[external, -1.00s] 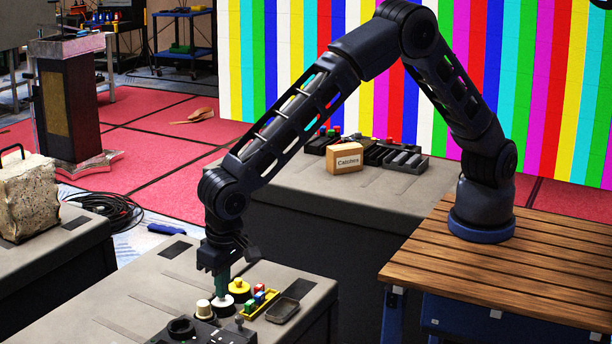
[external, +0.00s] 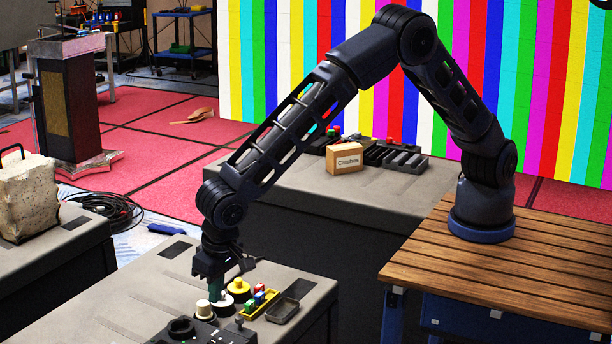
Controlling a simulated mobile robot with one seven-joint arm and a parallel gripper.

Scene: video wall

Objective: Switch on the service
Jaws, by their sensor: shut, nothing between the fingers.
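My gripper (external: 216,297) points down over the near grey bench, its fingers shut with nothing held. Its greenish tips are close to a white round piece (external: 224,304) and a cream cylindrical knob (external: 203,309); I cannot tell whether they touch either. A dark control box (external: 207,333) with a black round part (external: 181,328) and a small upright lever (external: 239,322) sits at the bench's front edge of the picture, partly cut off. Which of these is the service switch cannot be told from this view.
A box labelled "Catches" (external: 344,158) stands on the far bench. The near bench's left part (external: 130,305) is mostly clear.

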